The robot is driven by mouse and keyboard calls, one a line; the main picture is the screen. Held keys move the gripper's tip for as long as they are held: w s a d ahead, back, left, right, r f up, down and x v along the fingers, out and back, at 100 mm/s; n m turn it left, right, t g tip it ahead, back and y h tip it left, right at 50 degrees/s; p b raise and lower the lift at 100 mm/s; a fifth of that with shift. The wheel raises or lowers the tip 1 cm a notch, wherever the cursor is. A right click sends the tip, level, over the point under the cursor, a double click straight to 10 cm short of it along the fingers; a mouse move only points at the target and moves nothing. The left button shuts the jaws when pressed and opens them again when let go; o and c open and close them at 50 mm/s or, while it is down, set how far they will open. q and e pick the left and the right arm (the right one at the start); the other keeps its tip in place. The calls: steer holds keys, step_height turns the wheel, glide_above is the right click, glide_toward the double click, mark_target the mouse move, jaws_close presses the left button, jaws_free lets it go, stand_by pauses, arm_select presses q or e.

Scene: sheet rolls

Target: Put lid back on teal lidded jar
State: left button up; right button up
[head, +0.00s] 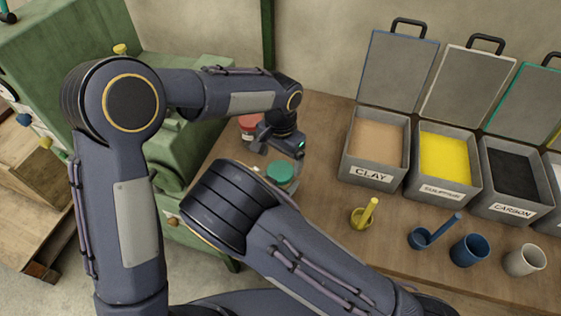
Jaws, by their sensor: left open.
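A round teal piece (280,173) shows near the left end of the wooden table, partly hidden by my right arm. I cannot tell whether it is the loose lid or the lid seated on its jar; the jar body is not clearly visible. My left gripper (276,150) is open, just behind the teal piece in the picture and apparently empty. Its fingers are small and partly hidden by the wrist. My right arm crosses the foreground, and its gripper does not show clearly.
A red-topped jar (249,124) stands close behind my left gripper. Open bins of clay (372,173), yellow powder (443,190) and carbon (513,207) stand at right.

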mark_target(280, 170)
arm_select(q)
steer(key=shift+c, duration=0.5)
step_height(280, 170, up, 4)
steer(key=n, duration=0.4)
steer(key=shift+f, duration=0.2)
steer(key=shift+f, duration=0.1)
steer(key=shift+f, duration=3.95)
steer(key=shift+c, duration=0.3)
steer(key=c, duration=0.9)
steer(key=o, duration=1.1)
steer(key=shift+r, duration=0.1)
